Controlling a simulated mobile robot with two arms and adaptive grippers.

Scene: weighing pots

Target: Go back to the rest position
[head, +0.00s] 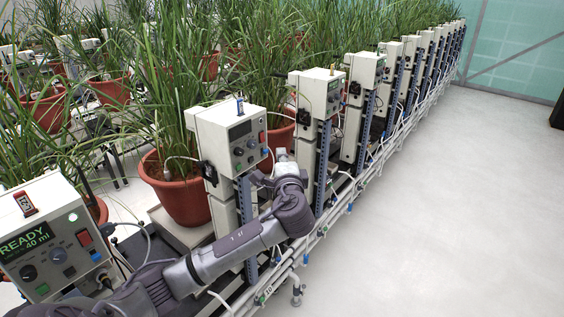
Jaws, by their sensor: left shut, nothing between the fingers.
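My left arm comes in from the lower left and reaches across the front of the row of weighing stations. Its left gripper (262,180) is small in view, beside the blue-grey post of the nearest full station, just below that station's control box (240,140). The fingers are partly lost against the post and cables; the gripper is shut and holds nothing that I can see. My right gripper is not in view.
Potted grasses in terracotta pots, such as this pot (178,190), stand behind the stations. A control box (45,240) at lower left reads "READY 40 ml". White pipes (325,222) run along the row. The pale floor (450,200) on the right is clear.

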